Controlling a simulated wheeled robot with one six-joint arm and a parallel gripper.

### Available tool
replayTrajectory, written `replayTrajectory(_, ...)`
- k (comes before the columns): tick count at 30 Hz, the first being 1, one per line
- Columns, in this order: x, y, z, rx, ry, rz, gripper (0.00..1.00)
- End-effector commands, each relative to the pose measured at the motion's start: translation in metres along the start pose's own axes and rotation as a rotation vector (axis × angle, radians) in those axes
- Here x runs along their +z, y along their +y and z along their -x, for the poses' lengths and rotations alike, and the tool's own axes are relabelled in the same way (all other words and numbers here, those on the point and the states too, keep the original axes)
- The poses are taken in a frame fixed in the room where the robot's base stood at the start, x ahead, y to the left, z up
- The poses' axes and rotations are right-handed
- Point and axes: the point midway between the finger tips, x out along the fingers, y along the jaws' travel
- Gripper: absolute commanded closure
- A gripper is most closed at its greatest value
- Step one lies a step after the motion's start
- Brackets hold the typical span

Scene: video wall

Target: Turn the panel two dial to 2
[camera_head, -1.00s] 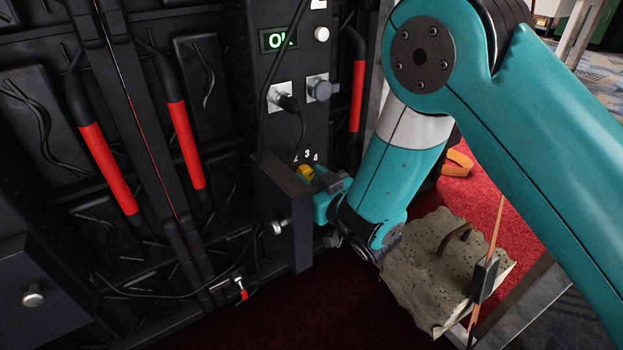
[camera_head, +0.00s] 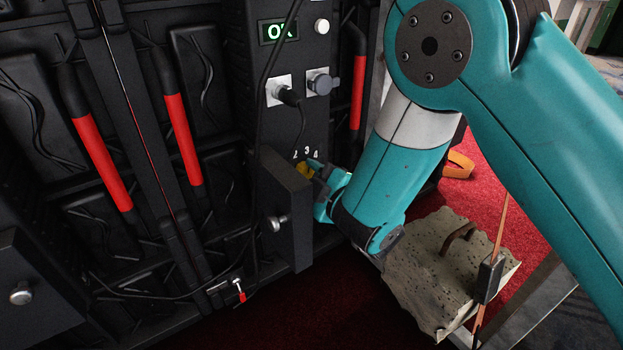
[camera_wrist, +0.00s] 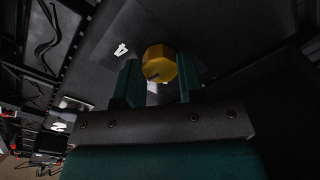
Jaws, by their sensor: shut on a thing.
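The yellow dial (camera_head: 302,170) sits on the black panel face below white numerals, of which 3 and 4 read clearly. In the wrist view the dial (camera_wrist: 160,60) is a faceted yellow knob with a dark mark on its lower part. My gripper (camera_head: 316,172) reaches it from the right, with its two teal fingers (camera_wrist: 159,78) on either side of the knob, shut on it. A 4 shows to the left of the knob in the wrist view. Part of the dial is hidden by the gripper and the open door in the head view, so its setting cannot be read.
A small open black door (camera_head: 286,212) with a silver knob stands just left of the dial. Above are a cable plug (camera_head: 287,95), a grey connector (camera_head: 321,82) and a green-lit display (camera_head: 277,32). A stone-like weight (camera_head: 440,275) lies below my arm.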

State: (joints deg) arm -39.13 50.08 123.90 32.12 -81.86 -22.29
Motion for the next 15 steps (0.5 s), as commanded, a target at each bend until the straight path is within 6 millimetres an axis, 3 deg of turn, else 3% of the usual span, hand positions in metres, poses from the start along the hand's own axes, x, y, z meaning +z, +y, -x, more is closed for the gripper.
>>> replayTrajectory(15,0.0008,-0.001,0.0009,-0.004,-0.011,0.394,0.88)
